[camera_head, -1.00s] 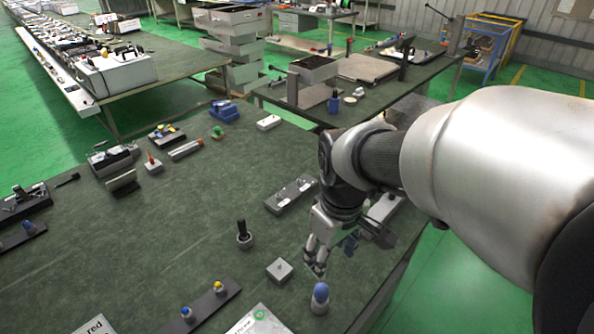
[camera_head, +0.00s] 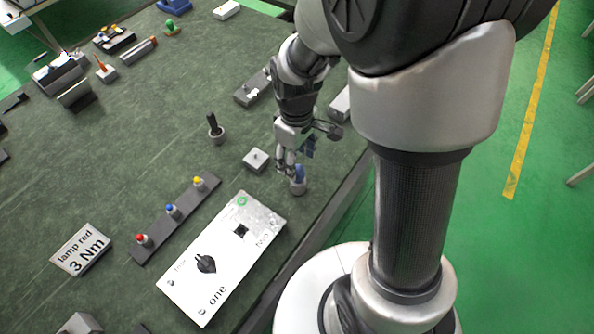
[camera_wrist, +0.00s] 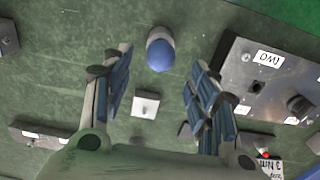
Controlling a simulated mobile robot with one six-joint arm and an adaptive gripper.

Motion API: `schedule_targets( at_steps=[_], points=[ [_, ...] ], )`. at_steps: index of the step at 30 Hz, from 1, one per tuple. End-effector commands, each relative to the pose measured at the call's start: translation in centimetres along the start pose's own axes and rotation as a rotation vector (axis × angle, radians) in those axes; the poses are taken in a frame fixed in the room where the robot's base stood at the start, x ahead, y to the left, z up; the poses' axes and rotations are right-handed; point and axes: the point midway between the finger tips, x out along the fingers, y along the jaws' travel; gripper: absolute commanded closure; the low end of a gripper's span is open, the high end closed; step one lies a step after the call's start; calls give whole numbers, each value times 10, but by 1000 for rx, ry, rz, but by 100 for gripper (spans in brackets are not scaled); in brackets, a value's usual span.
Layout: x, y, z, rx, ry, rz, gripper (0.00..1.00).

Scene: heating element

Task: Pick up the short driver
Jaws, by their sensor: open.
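A short blue-topped piece (camera_head: 299,174) stands upright in a light round holder near the table's right edge; it looks like the short driver, though I cannot read a label. It also shows in the wrist view (camera_wrist: 160,52), seen from above. My gripper (camera_head: 285,168) is over the table, pointing down close beside this piece. In the wrist view, my open gripper (camera_wrist: 163,60) has its two blue-padded fingers on either side of the blue top, with clear gaps. Nothing is held. A dark-handled tool (camera_head: 213,126) stands in another round holder farther left.
A small square block (camera_head: 256,160) sits just left of my gripper. A panel marked "one" (camera_head: 222,258) lies nearer, beside a dark strip with coloured knobs (camera_head: 172,213). A sign reading "lamp red 3 Nm" (camera_head: 80,250) stands left. The table's middle is clear.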

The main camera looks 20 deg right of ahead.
Motion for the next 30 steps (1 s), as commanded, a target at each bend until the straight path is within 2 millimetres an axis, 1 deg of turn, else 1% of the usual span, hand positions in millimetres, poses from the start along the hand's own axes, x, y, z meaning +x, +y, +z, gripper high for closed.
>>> schedule_targets(
  at_steps=[5, 8, 12, 15, 22, 30],
  points=[
    [9, 0, 1, 1, 0, 0, 46],
    [21, 0, 3, 1, -1, -1, 46],
    [44, 0, 6, 1, -2, -1, 46],
    [55, 0, 5, 1, -1, -1, 46],
    [54, 0, 5, 0, 1, 1, 46],
    [54, 0, 5, 0, 1, 1, 63]
  ],
)
